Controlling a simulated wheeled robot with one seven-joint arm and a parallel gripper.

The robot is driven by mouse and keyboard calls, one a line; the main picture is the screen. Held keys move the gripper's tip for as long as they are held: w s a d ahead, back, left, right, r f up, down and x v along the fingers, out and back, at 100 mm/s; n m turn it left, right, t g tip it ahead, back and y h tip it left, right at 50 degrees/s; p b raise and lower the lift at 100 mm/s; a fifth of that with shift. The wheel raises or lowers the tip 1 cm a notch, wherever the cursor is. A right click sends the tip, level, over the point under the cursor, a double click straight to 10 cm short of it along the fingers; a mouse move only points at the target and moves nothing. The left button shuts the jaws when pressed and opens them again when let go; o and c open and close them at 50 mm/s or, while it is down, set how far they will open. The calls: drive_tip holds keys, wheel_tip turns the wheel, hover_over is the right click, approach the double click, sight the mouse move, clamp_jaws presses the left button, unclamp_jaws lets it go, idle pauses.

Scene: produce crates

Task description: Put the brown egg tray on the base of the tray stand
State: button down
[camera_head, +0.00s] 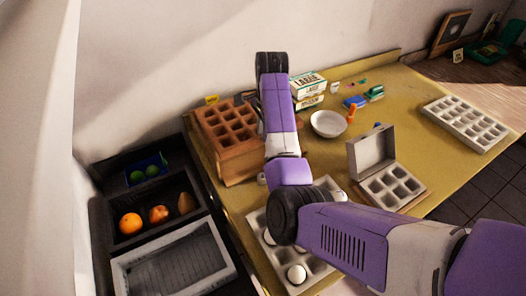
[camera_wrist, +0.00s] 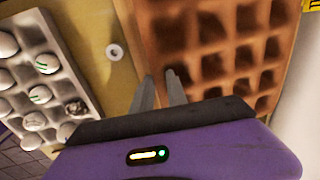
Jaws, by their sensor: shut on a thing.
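The brown egg tray (camera_head: 227,122) is at the left end of the yellow table, level, above an orange-brown block-like support (camera_head: 240,168). This may be the tray stand; I cannot tell whether the tray rests on it. In the wrist view the brown tray (camera_wrist: 215,45) fills the right side, its empty cups facing the camera. My gripper (camera_wrist: 161,90) is at the tray's near left edge, one finger outside the edge and the other over the tray side, shut on its rim. In the head view my arm hides the gripper and the tray's right side.
A pale tray with eggs (camera_head: 257,226) lies close by, partly under my arm. An open carton (camera_head: 372,148), a white bowl (camera_head: 328,124), a LARGE box (camera_head: 309,88) and a pale empty tray (camera_head: 463,122) stand rightward. Dark crates (camera_head: 120,240) hold fruit at left.

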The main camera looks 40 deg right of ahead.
wheel_tip(320, 180, down, 9)
drive_tip(key=shift+f+p, duration=0.1)
drive_tip(key=shift+p, duration=0.2)
drive_tip(key=c, duration=1.3)
unclamp_jaws()
wheel_tip(320, 180, up, 12)
drive_tip(key=s, duration=0.1)
drive_tip(key=shift+s+a+b, duration=0.25)
drive_tip(key=shift+s+b, duration=0.1)
drive_tip(key=shift+s, duration=0.05)
